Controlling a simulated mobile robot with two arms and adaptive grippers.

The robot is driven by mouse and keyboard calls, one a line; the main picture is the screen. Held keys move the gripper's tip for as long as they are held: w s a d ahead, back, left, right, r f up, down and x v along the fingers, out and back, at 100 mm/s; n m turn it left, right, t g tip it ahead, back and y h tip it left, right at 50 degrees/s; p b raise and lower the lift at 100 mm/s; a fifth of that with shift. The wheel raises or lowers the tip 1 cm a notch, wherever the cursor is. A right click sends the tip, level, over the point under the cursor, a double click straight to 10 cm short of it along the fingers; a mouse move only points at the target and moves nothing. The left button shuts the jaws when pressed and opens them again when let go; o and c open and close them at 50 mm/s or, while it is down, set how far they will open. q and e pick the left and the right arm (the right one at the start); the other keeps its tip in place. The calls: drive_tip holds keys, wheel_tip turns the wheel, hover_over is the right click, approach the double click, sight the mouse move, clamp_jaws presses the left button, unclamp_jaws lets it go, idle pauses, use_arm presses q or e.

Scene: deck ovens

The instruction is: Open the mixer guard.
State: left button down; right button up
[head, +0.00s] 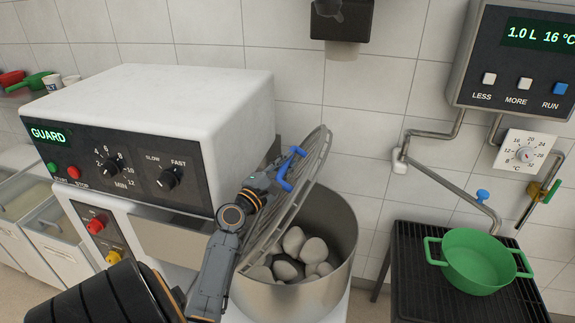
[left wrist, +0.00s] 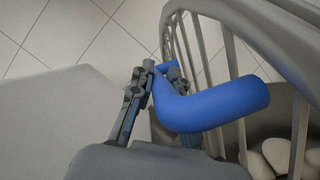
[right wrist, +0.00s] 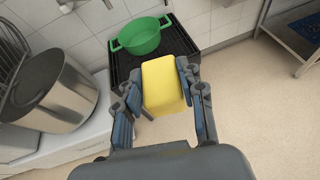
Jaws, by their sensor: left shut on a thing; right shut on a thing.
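The mixer (head: 180,95) is white, with a dark control panel that shows "GUARD" in green. Its wire guard (head: 300,190) stands tilted up steeply over the steel bowl (head: 345,235). Pale rounded lumps lie in the bowl. A blue handle (head: 284,178) sits on the guard. My left gripper (head: 272,180) is shut on this handle; the left wrist view shows the blue handle (left wrist: 215,105) between its fingers (left wrist: 160,85). In the right wrist view my right gripper (right wrist: 163,95) is shut on a yellow block (right wrist: 162,85), held above the floor. The head view does not show the right gripper.
A green two-handled pot (head: 478,262) stands on a black grated stand (head: 410,262) to the right of the bowl. A water meter panel (head: 520,60) and pipes with a blue tap are on the wall. A dark box (head: 342,20) hangs above.

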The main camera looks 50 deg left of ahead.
use_arm(q)
drive_tip(key=c, duration=1.3)
unclamp_jaws()
drive_tip(key=v, duration=1.2)
drive_tip(key=shift+d, duration=0.1)
